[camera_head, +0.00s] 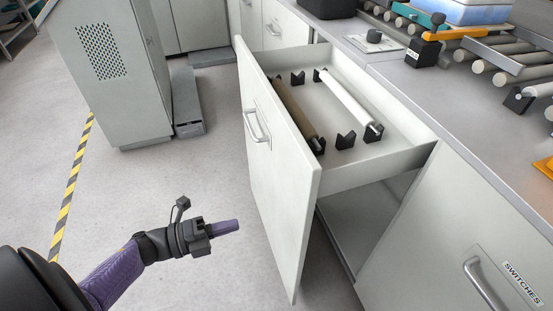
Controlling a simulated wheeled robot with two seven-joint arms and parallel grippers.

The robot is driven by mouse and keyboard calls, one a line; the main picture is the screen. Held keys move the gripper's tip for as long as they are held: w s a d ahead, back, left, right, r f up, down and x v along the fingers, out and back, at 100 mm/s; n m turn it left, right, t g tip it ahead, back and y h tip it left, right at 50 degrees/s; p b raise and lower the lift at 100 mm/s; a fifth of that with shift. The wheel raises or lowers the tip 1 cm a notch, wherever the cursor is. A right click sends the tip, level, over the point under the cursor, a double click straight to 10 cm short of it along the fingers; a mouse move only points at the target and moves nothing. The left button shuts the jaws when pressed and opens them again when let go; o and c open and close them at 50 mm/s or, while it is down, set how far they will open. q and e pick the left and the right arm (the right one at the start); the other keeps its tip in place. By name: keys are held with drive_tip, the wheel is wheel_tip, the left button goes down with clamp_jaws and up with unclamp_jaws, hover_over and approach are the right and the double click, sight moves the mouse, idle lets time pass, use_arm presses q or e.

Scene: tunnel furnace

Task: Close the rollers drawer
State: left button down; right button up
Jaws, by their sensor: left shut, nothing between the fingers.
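The rollers drawer (283,168) is pulled out of the grey cabinet, with its front facing left and a bar handle (257,125) on it. Inside lie a brown roller (293,110) and a white roller (348,101) on black holders, with other black holders empty. My left gripper (238,225) is in front of the drawer front, to its left and low in the picture. Its purple fingers are shut with nothing between them, and it appears apart from the drawer. My right gripper is not in view.
A worktop (440,103) with a roller conveyor (490,55) runs above the cabinet. A lower-right door (470,240) is labelled SWITCHES. A grey perforated cabinet (110,80) stands at the left. The floor (190,175) between is clear.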

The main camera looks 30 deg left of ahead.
sight(297, 207)
use_arm(q)
drive_tip(key=b+x, duration=0.1)
drive_tip(key=x, duration=1)
drive_tip(key=shift+w+d+b, duration=0.1)
drive_tip(key=shift+w+b, duration=0.15)
drive_tip(key=shift+b, duration=0.1)
drive_tip(key=shift+w+d, duration=0.35)
drive_tip(key=shift+r, duration=0.1)
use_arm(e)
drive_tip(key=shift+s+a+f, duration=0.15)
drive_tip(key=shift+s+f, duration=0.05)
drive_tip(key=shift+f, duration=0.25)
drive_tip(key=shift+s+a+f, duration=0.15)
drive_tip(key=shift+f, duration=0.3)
use_arm(q)
drive_tip(key=shift+w+d, duration=0.1)
drive_tip(key=shift+w, duration=0.05)
